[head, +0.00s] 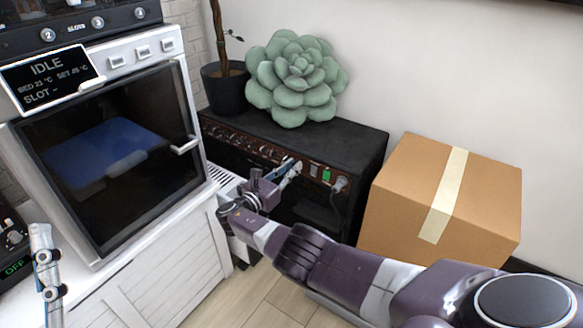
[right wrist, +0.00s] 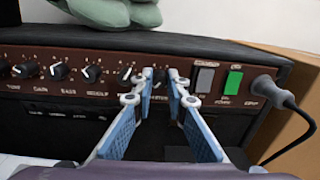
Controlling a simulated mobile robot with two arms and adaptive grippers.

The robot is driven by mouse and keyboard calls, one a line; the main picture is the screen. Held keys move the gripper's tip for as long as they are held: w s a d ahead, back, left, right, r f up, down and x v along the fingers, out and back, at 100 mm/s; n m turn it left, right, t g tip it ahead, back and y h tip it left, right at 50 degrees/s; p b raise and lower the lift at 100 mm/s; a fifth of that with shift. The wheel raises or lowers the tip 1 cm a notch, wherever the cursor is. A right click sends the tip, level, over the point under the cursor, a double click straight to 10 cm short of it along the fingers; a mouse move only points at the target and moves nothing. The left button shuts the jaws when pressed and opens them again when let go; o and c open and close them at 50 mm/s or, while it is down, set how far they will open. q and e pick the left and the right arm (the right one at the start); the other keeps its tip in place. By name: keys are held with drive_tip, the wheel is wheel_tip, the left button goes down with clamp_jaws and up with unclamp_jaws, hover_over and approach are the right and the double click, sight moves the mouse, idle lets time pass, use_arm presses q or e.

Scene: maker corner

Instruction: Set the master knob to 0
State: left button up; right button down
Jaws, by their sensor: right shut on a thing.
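The black amplifier (head: 345,145) stands against the wall with a brown panel of dark knobs on its front. It also fills the right wrist view (right wrist: 200,48). My right gripper (right wrist: 161,77) is shut on the master knob (right wrist: 160,76), with one fingertip on each side of it. The fingers hide most of that knob, so its pointer setting cannot be read. In the head view the right gripper (head: 292,168) reaches the panel's right part. Part of my left gripper (head: 46,270) shows at the lower left; whether it is open cannot be told.
Right of the knob are a grey switch (right wrist: 204,79), a lit green switch (right wrist: 233,82) and a plugged cable (right wrist: 268,88). A cardboard box (head: 400,205) stands right, an oven-like machine (head: 105,150) left.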

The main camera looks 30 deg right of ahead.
drive_tip(key=shift+a+f+n, duration=0.1)
drive_tip(key=shift+n, duration=0.5)
drive_tip(key=c, duration=2.2)
unclamp_jaws()
drive_tip(key=shift+a, duration=0.1)
drive_tip(key=v, duration=1.2)
